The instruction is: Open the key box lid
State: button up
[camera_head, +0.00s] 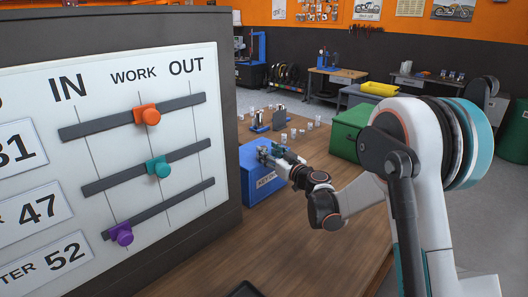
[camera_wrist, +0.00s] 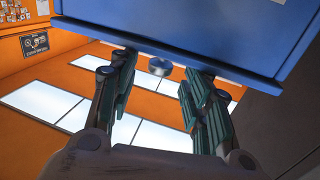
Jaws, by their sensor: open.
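The blue key box (camera_head: 255,190) stands on the wooden bench, with a white label reading "KEY" on its front. My gripper (camera_head: 268,152) is at the top of the box, and the arm partly covers it. In the wrist view, a blue panel of the key box (camera_wrist: 190,28) fills the top. My gripper (camera_wrist: 157,80) is open, with one finger on each side of the knob. The fingertips reach the panel's edge, but I cannot tell whether they touch it. The lid looks closed.
A large board with coloured sliders (camera_head: 150,115) stands close on the left. Several small items and cups (camera_head: 290,128) are on the bench behind the box. The near bench top (camera_head: 275,235) is mostly clear.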

aim_at(264, 147)
jog(key=shift+x, duration=1.85)
grip_shut()
